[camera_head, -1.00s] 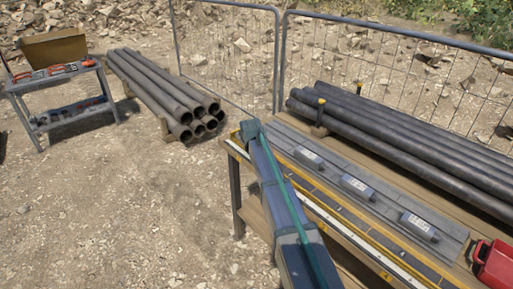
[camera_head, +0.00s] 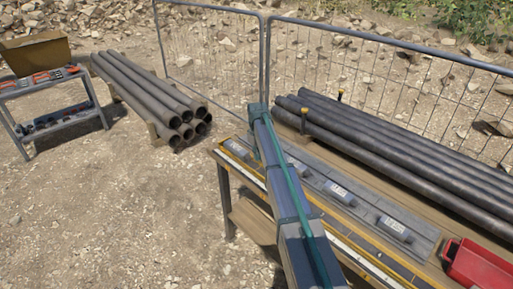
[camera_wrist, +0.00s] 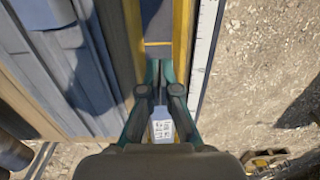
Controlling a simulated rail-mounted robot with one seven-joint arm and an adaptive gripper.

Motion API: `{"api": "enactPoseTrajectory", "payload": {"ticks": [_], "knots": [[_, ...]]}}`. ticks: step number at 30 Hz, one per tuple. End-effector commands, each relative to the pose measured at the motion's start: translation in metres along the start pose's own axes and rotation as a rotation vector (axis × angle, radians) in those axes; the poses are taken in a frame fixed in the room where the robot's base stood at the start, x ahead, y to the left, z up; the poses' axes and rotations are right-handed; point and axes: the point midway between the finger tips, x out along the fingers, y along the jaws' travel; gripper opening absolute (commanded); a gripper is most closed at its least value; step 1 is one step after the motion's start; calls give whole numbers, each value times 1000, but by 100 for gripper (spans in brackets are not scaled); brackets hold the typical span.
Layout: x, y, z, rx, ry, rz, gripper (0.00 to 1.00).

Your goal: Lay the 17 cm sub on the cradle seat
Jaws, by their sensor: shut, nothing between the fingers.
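Several grey-blue subs with white labels are in view; the labels are too small to read, so I cannot tell which is 17 cm. In the head view, subs lie on the grey tray (camera_head: 425,232): one near the middle (camera_head: 338,191), one to the right (camera_head: 394,228), one partly behind my arm. My gripper (camera_wrist: 159,62) is shut and empty over a yellow-edged channel (camera_wrist: 183,30) in the wrist view. A white-labelled grey piece (camera_wrist: 162,130) shows between and below the fingers, mostly hidden. I cannot tell which part is the cradle seat.
A white scale strip (camera_wrist: 205,45) runs beside the channel. Dark pipes (camera_head: 400,145) lie along the bench's back, before a mesh fence (camera_head: 215,65). A red box (camera_head: 480,265) stands at the right end. A pipe stack (camera_head: 150,95) and tool cart (camera_head: 45,95) stand left.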

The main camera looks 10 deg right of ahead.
Motion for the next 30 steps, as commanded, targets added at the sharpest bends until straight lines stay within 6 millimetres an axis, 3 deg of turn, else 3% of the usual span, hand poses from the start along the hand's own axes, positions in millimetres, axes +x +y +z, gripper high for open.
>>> {"api": "enactPoseTrajectory", "payload": {"ticks": [8, 9, 15, 30], "knots": [[48, 0, -4, -1, 0, 0, 0], [45, 2, -14, -2, 1, 1, 0], [46, 1, -35, 0, 1, 1, 0], [48, 0, -41, 0, 1, 1, 0]]}}
